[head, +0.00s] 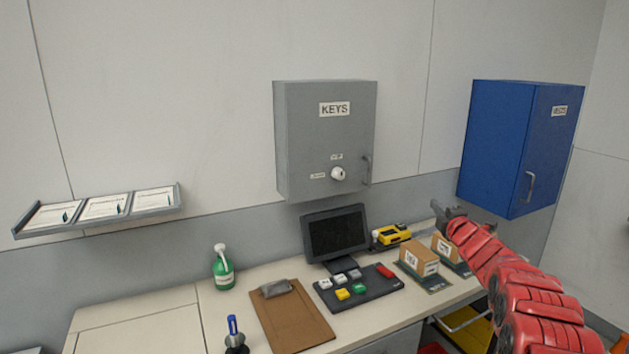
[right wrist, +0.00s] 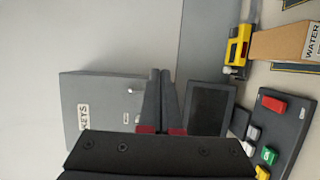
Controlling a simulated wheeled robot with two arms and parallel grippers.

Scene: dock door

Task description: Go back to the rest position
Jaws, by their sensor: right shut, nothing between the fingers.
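My right arm comes in from the lower right in the head view, and its gripper (head: 440,212) is above the back right of the desk, near the wall. In the right wrist view, the gripper's two fingers (right wrist: 159,100) are together with nothing between them. Behind them in that view are the grey key cabinet (right wrist: 98,98) and the dark monitor (right wrist: 209,110). My left gripper is not in view.
The grey cabinet (head: 325,145) and a blue cabinet (head: 512,150) hang on the wall. On the desk (head: 150,305) are a monitor (head: 336,233), button panel (head: 358,293), yellow device (head: 391,234), cardboard boxes (head: 419,258), clipboard (head: 291,318) and green bottle (head: 223,270). The desk's left part is clear.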

